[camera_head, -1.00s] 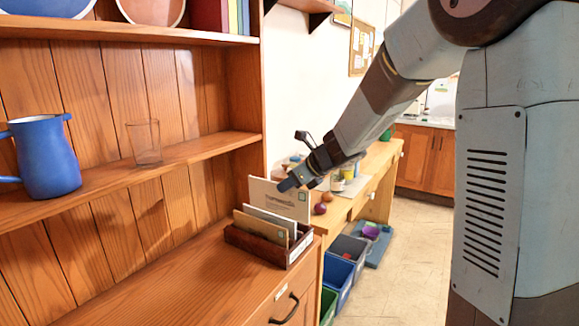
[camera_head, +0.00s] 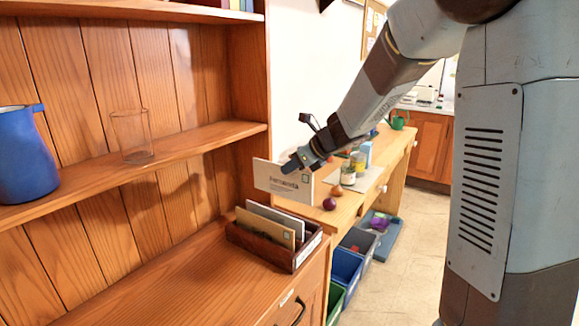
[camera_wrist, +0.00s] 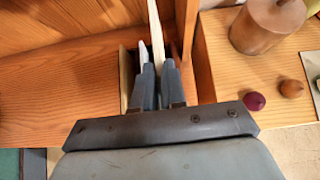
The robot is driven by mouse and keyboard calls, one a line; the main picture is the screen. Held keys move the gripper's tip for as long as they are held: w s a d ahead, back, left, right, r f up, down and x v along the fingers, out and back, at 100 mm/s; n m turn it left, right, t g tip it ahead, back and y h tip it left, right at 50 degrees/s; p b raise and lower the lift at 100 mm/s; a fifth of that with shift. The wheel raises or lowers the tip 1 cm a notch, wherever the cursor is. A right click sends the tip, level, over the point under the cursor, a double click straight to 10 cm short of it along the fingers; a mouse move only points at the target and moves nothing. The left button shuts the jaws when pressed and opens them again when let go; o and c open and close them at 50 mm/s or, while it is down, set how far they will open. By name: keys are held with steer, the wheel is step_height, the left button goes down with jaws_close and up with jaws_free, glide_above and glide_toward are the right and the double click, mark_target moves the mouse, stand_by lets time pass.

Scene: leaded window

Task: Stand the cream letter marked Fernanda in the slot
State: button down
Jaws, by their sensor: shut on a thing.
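The cream letter (camera_head: 268,178), with a dark name that looks like Fernanda and a small stamp, is in my gripper (camera_head: 290,166). My gripper is shut on its upper edge and holds it upright. Its lower edge shows just above the dark wooden letter rack (camera_head: 262,254), behind the letters in it. A brown envelope (camera_head: 264,229) and a white letter (camera_head: 290,220) stand in the rack. In the wrist view, the cream letter (camera_wrist: 157,38) runs edge-on between the fingers (camera_wrist: 158,82), over the rack. The rack's inside is mostly hidden there.
The rack stands on the cabinet top (camera_head: 190,285), whose front is clear. A blue jug (camera_head: 25,160) and a glass (camera_head: 133,135) stand on the shelf. A side table (camera_head: 350,205) beyond holds an onion (camera_head: 329,204) and jars. Bins (camera_head: 347,266) stand below it.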

mark_target(292, 178)
steer(key=shift+d, duration=0.15)
steer(key=shift+f, duration=0.8)
steer(key=shift+s+f, duration=0.1)
steer(key=shift+f, duration=0.95)
step_height(292, 178, down, 8)
steer(key=shift+f, duration=0.15)
steer(key=c, duration=1.1)
jaws_free()
